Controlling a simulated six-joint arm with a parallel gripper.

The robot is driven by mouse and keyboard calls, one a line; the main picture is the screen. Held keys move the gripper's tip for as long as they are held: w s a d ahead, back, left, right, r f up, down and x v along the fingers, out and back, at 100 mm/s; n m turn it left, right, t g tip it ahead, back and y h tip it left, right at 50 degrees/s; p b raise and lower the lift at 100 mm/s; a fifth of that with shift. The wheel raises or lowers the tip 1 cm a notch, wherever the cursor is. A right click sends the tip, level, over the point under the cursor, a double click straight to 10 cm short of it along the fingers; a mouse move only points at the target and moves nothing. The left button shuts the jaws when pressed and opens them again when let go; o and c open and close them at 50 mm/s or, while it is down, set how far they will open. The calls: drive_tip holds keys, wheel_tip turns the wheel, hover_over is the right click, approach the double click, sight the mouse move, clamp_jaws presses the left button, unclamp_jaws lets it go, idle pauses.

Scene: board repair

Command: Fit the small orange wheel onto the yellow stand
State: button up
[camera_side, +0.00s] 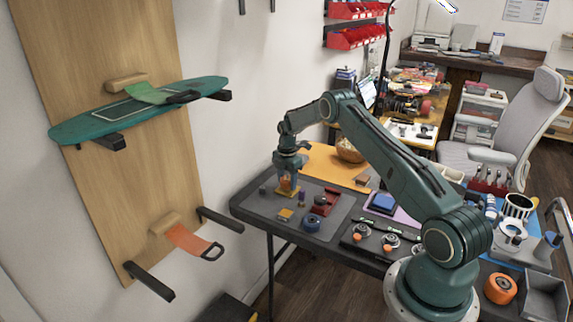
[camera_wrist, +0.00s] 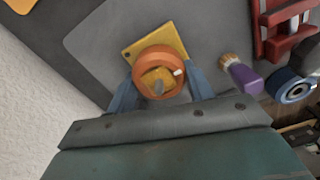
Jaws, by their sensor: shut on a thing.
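The orange wheel (camera_wrist: 138,78) is between the two blue fingers of my gripper (camera_wrist: 160,82), which is shut on it. In the side view my gripper (camera_side: 288,183) points down, low over the grey mat. The yellow stand (camera_wrist: 170,36) lies directly beneath the wheel, its square plate showing beyond the wheel's far edge. Yellow and a grey tip show inside the wheel's opening, so the wheel overlaps the stand's middle. I cannot tell how far down the wheel sits or whether it touches the plate.
A purple-handled brush (camera_wrist: 246,78) lies right of the stand. A red holder (camera_wrist: 272,40) and a blue wheel (camera_wrist: 290,90) are farther right. Bare mat (camera_wrist: 100,40) shows left.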

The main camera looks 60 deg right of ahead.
drive_tip(key=shift+f, duration=0.1)
drive_tip(key=o, duration=0.7)
drive_tip(key=shift+o, duration=0.2)
wheel_tip(320, 180, up, 11)
idle(1.2)
idle(0.4)
